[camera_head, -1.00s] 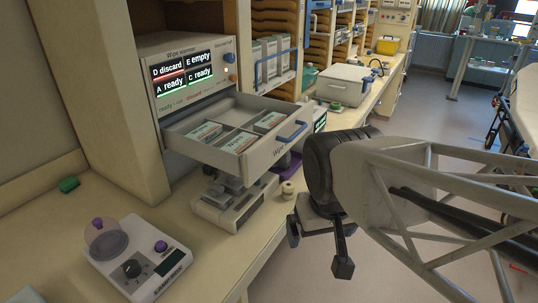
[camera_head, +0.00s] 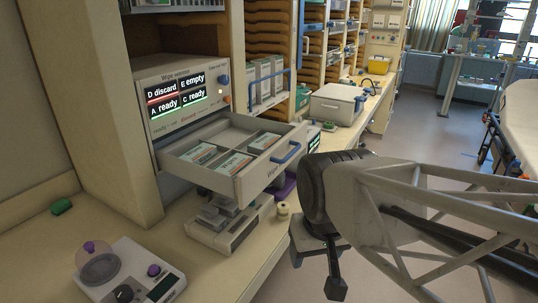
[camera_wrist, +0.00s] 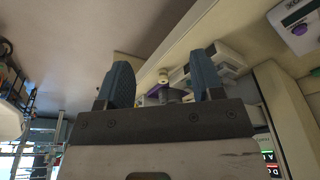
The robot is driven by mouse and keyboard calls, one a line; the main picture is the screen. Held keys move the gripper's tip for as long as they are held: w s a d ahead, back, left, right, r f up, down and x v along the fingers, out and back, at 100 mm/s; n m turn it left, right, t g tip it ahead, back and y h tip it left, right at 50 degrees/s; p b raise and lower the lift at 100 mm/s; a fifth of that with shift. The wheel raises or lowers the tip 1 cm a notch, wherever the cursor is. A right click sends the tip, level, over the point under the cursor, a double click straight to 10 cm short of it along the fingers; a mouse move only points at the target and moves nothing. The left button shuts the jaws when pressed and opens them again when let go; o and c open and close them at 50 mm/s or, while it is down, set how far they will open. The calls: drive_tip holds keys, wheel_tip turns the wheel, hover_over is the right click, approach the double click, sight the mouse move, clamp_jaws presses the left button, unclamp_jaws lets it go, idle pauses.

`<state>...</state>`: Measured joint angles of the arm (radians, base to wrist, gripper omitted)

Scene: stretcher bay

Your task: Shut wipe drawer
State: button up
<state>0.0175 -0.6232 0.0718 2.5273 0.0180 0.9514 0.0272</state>
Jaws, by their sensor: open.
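The wipe drawer (camera_head: 252,182) is pulled out of the wipe warmer (camera_head: 190,72) in the head view. It has a grey front with a blue handle (camera_head: 287,152) and holds several labelled packs (camera_head: 232,163) in compartments. My gripper (camera_head: 316,270) points down in front of and below the drawer, to its right, apart from the handle. Its fingers are spread with nothing between them. In the wrist view the two blue fingers (camera_wrist: 163,76) stand apart, and the drawer cannot be made out clearly.
A grey device (camera_head: 228,228) stands on the counter below the drawer, with a small cream knob-shaped item (camera_head: 283,210) nearby. A scale-like device with purple knobs (camera_head: 125,275) is at front left. A white box (camera_head: 338,103) stands behind.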

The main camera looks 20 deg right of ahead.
drive_tip(key=shift+w+a+f+m+g+y, duration=0.15)
drive_tip(key=shift+w+f+m+g+y, duration=0.25)
drive_tip(key=shift+m, duration=0.3)
drive_tip(key=c, duration=0.5)
drive_tip(key=w+m+y, duration=0.1)
drive_tip(key=m, duration=0.1)
drive_tip(key=w+f+m+y, duration=0.1)
drive_tip(key=w+m+y, duration=0.1)
drive_tip(key=w+m+g+y, duration=0.1)
drive_tip(key=w, duration=0.1)
drive_tip(key=shift+w+a+f+m, duration=0.2)
drive_tip(key=shift+a+f+m, duration=0.15)
drive_tip(key=shift+a+m, duration=0.05)
clamp_jaws()
drive_tip(key=w+d+f+m+t+y, duration=0.1)
drive_tip(key=w+d+m+t+y, duration=0.6)
drive_tip(key=w+d+m+t, duration=0.5)
drive_tip(key=w+d+m, duration=0.7)
drive_tip(key=w, duration=0.2)
drive_tip(key=shift+d+f+y, duration=0.25)
drive_tip(key=shift+d+y, duration=0.1)
drive_tip(key=shift+y, duration=0.05)
